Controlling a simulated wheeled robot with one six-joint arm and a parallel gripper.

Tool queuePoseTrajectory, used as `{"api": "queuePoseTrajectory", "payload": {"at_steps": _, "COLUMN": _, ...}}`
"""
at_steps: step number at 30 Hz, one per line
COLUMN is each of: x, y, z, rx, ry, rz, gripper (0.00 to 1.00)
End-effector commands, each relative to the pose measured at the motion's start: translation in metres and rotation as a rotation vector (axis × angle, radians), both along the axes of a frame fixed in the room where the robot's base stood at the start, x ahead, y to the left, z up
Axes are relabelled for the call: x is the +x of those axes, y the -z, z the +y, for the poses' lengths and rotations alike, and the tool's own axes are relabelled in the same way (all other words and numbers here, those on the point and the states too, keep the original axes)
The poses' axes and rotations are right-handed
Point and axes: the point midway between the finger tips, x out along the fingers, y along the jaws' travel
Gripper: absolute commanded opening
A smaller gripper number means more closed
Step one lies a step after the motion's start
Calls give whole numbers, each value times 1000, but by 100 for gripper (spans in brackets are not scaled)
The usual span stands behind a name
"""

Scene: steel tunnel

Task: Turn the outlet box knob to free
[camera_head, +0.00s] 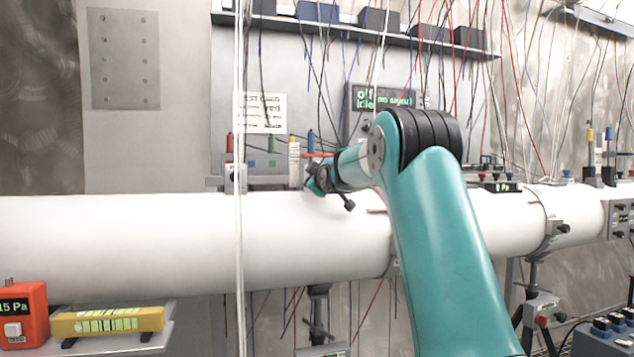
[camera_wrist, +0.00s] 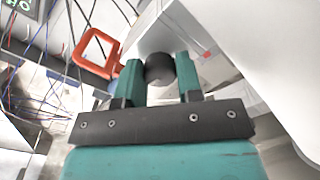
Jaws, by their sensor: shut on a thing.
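The knob (camera_wrist: 158,70) is a dark round cylinder on a pale grey box face (camera_wrist: 172,32) in the wrist view. My gripper (camera_wrist: 159,64) has one teal finger on each side of the knob and is shut on it. In the head view my gripper (camera_head: 318,178) is at the right end of a grey box (camera_head: 265,180) behind the white pipe. The knob's pointer and markings cannot be made out, so its setting does not show. My arm hides the area to the right of the gripper.
A thick white pipe (camera_head: 120,235) runs across just below and in front of my gripper. An orange-red loop (camera_wrist: 90,50) is close to my left finger in the wrist view. Loose wires hang around, and a green-lettered display (camera_head: 385,98) is behind.

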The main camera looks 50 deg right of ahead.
Motion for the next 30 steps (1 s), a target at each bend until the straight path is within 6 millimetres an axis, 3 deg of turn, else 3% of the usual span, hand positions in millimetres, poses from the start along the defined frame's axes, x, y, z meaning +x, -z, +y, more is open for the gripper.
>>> {"api": "queuePoseTrajectory", "payload": {"at_steps": 22, "x": 0, "y": 1, "z": 0, "rx": -77, "ry": 0, "rz": 50, "gripper": 10}}
{"api": "queuePoseTrajectory", "payload": {"at_steps": 23, "x": 0, "y": 1, "z": 0, "rx": -77, "ry": 0, "rz": 50, "gripper": 36}}
{"api": "queuePoseTrajectory", "payload": {"at_steps": 26, "x": 0, "y": 1, "z": 0, "rx": -77, "ry": 0, "rz": 50, "gripper": 59}}
{"api": "queuePoseTrajectory", "payload": {"at_steps": 30, "x": 0, "y": 0, "z": 0, "rx": -77, "ry": 0, "rz": 49, "gripper": 59}}
